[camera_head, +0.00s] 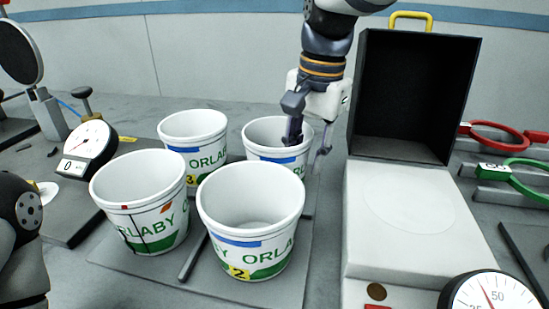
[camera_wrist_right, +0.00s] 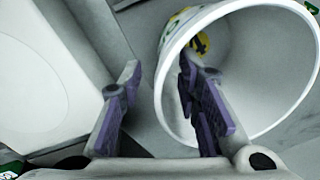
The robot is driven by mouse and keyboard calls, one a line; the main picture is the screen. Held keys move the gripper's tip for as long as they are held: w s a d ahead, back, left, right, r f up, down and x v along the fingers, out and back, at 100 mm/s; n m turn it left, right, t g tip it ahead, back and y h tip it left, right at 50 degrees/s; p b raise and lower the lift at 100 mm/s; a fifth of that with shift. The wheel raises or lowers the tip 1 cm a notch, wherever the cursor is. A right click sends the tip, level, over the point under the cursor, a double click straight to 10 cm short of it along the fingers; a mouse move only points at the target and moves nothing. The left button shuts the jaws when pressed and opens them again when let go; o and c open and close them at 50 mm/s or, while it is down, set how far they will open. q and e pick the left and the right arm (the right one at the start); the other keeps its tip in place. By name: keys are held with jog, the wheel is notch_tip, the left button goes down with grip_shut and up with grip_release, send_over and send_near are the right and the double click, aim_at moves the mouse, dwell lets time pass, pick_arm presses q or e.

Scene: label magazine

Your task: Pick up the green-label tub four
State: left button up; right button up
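Tub four (camera_head: 262,135) is the white tub at the back right of a group of tubs in the head view, with green lettering and a blue strip. In the right wrist view its open mouth and wall (camera_wrist_right: 270,95) show, with a yellow number 4 label. My right gripper (camera_head: 309,141) is over the tub's right rim, pointing down. One finger is inside the mouth and the other is outside, with a gap between them; the fingers also show in the right wrist view (camera_wrist_right: 160,105). My left gripper is not in view.
Other tubs stand close by: tub two (camera_head: 250,205) in front, tub three (camera_head: 190,130) to the left, and another tub (camera_head: 140,190) at front left. A black open box (camera_head: 415,90) with a white front stands close on the right.

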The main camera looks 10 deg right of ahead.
aim_at(302, 174)
jog(key=f, duration=0.4)
jog(key=shift+w+a+f, duration=0.1)
jog(key=shift+a+f, duration=0.15)
jog(key=shift+f, duration=0.1)
grip_shut()
jog(key=shift+r, duration=0.1)
